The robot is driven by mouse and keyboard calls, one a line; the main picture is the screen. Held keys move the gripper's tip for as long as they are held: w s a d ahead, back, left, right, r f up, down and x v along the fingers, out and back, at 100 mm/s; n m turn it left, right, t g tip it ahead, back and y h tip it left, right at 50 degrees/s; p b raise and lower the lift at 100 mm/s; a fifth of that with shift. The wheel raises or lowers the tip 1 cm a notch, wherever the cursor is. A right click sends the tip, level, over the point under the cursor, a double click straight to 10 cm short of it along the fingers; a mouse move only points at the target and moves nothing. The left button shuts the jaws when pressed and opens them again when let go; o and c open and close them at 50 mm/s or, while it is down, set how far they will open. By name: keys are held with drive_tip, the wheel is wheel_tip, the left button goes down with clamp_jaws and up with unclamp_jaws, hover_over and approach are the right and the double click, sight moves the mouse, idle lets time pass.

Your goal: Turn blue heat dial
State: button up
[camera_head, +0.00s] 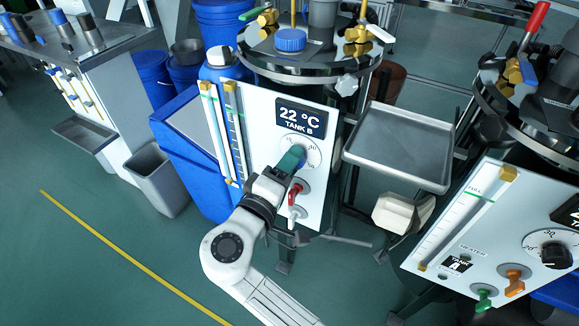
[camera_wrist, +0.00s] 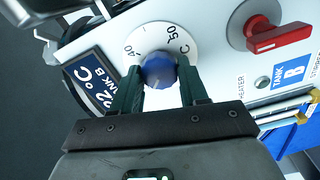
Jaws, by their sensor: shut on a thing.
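The blue heat dial (camera_wrist: 158,70) sits on a white round scale on the Tank B panel (camera_head: 262,125). In the wrist view the scale shows 40, 50 and C around it. My gripper (camera_wrist: 158,88) has its two dark green fingers on either side of the dial, shut on it. In the head view my gripper (camera_head: 291,160) reaches the panel from below and covers most of the dial. The display (camera_head: 302,118) above reads 22 °C, TANK B.
A red handle (camera_wrist: 280,38) is close beside the dial, below it on the panel. A metal tray (camera_head: 400,145) stands to the right. Another tank panel (camera_head: 490,225) with a black dial is at the lower right. Open floor (camera_head: 110,235) lies to the left.

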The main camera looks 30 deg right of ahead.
drive_tip(key=shift+f, duration=0.1)
idle(0.3)
drive_tip(key=o, duration=1.1)
drive_tip(key=shift+c, duration=0.2)
drive_tip(key=p+v, duration=0.2)
drive_tip(key=v, duration=0.8)
drive_tip(key=shift+s+a, duration=0.25)
drive_tip(key=shift+a, duration=0.05)
